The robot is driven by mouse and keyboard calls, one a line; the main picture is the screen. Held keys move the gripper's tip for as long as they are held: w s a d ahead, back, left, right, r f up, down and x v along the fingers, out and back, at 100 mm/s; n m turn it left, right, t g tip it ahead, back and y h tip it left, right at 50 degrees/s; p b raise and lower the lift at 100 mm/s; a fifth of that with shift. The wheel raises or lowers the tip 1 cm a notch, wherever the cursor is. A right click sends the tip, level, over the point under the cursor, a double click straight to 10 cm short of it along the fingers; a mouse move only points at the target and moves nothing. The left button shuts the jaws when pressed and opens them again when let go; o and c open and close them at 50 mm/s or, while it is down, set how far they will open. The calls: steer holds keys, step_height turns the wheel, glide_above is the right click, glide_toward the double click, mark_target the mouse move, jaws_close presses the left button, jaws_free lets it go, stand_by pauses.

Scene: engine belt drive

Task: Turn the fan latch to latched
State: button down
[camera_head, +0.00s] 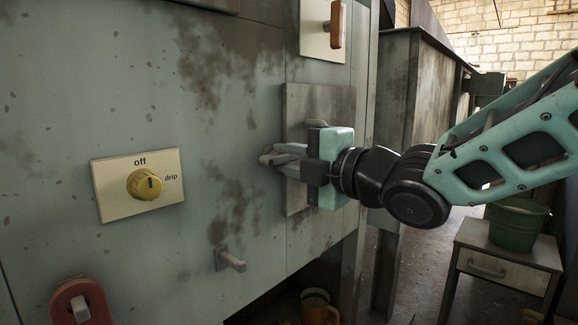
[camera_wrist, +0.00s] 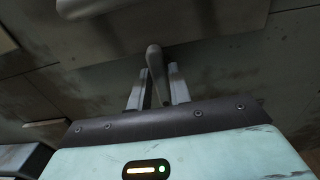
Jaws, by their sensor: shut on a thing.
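The fan latch shows as a grey lever on a worn grey plate (camera_head: 310,103) on the panel's right part. In the wrist view the latch lever (camera_wrist: 155,62) is a rounded grey bar that runs down between my fingers. My gripper (camera_head: 279,162) is at the plate, its fingers shut on the lever. In the wrist view my gripper (camera_wrist: 157,80) has one finger on each side of the lever. The lever is largely hidden by the fingers in the head view, and no latch marking is readable.
A yellow knob (camera_head: 145,184) marked off and drip is to the left. A brown-handled switch (camera_head: 337,24) is above the latch plate. A grey peg (camera_head: 230,260) sticks out below left, and a red fitting (camera_head: 80,303) is lower left. A green bucket (camera_head: 518,224) stands on a cabinet at right.

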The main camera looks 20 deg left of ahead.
steer(key=shift+f, duration=0.1)
stand_by(0.3)
steer(key=c, duration=1.6)
jaws_free()
steer(key=shift+c, duration=0.2)
steer(key=p+v, duration=0.4)
steer(key=v, duration=1.3)
steer(key=shift+d, duration=0.2)
steer(key=shift+s, duration=0.1)
